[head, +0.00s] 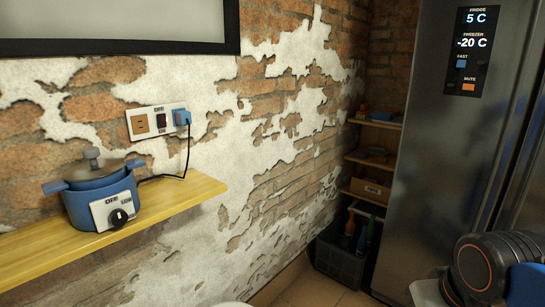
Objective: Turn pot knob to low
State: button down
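A blue pot (92,193) with a grey-brown lid and side handles stands on a yellow wooden shelf at the left. Its round black knob (119,217) sits on a white panel (104,207) on the pot's front. The panel has labels at its upper left and upper right; the left one looks like OFF and the right one like LOW. The exact direction of the knob's mark is too small to tell. A black cable runs from the pot to a blue plug in the wall socket. My gripper's fingers are not in view; only part of my arm shows at the lower right.
The yellow shelf (190,192) juts from the brick wall and is bare right of the pot. A socket and switch plate (141,124) with the blue plug (181,117) is above it. A steel fridge (430,170) stands right, beside corner shelves and a dark crate (340,262).

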aim_at(118, 217)
jog(key=u, duration=0.6)
jog(key=l+u, duration=0.35)
jog(key=k+u, duration=0.15)
jog(key=u, duration=0.2)
jog(key=k+l+u, duration=0.15)
jog(key=u, duration=0.2)
jog(key=l, duration=0.1)
